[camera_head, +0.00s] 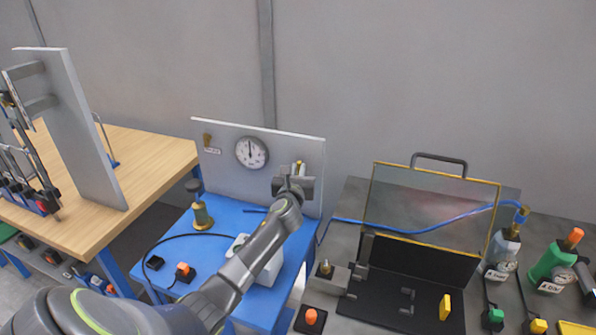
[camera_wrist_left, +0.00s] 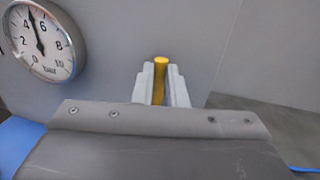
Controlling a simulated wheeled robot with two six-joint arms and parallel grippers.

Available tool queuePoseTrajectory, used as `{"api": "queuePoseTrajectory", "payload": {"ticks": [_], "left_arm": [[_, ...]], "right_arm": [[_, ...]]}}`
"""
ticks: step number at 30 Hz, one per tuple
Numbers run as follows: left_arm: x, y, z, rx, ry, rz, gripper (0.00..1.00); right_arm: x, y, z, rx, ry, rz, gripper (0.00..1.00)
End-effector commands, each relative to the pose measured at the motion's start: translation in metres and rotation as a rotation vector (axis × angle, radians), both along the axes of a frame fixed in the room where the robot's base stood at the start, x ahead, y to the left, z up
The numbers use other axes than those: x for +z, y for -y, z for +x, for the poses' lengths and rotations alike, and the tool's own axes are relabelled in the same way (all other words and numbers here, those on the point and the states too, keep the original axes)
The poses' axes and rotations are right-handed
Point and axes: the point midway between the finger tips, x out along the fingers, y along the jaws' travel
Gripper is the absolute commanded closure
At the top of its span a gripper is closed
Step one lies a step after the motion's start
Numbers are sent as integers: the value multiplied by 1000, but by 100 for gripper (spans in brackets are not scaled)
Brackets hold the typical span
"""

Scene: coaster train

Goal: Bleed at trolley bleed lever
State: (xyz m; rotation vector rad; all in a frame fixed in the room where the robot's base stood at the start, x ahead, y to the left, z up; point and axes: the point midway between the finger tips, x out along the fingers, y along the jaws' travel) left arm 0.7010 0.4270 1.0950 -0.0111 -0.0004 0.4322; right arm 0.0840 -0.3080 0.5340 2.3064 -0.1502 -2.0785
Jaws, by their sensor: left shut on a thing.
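My left gripper (camera_head: 299,170) is at the right side of the grey panel (camera_head: 228,180) on the blue trolley (camera_head: 188,250). It is shut on a yellow lever (camera_wrist_left: 160,72), which stands upright between the two pale fingers in the left wrist view. The lever's lower part is hidden behind the gripper body. I take it for the bleed lever; no label on it is readable. A round pressure gauge (camera_head: 251,153) is on the panel to the left of the gripper. In the left wrist view the gauge (camera_wrist_left: 44,40) has its needle between 4 and 6. My right gripper is not in view.
A brass fitting (camera_head: 202,213) and an orange-topped block (camera_head: 184,272) sit on the trolley. A wooden bench (camera_head: 150,150) is at the left. At the right, a dark bench holds a clear-lidded case (camera_head: 430,208), a blue hose (camera_head: 400,230) and a green bottle (camera_head: 552,262).

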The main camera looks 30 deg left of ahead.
Motion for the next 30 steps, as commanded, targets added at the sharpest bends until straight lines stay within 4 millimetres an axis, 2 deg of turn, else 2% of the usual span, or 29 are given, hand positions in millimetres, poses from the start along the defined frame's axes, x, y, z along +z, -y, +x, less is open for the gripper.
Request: {"api": "queuePoseTrajectory", "payload": {"ticks": [11,30], "left_arm": [[3,-9,-2,1,43,-184,100],[-10,-34,-9,2,183,-770,100]], "right_arm": [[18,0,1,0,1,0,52],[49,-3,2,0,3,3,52]]}}
